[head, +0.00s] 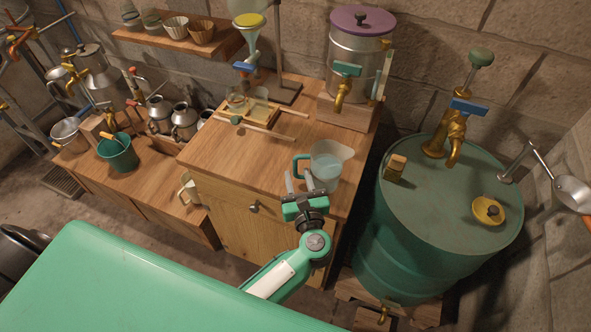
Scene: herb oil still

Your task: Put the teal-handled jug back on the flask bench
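The clear jug with the teal handle (326,163) appears upright on the wooden bench (220,160), near its front right edge. Its teal handle faces left, and it seems to hold some pale liquid. My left gripper (299,177) is just in front of the jug, below its handle in the picture. Its two fingers stand apart with a gap between them, and nothing shows held. I cannot tell whether a finger touches the jug. My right gripper is not in view.
A metal urn with a purple lid (361,58) stands at the bench's back right. A flask stand (278,92) and wooden rack (258,109) are behind. A teal drum (430,220) stands close on the right. The bench's left front is clear.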

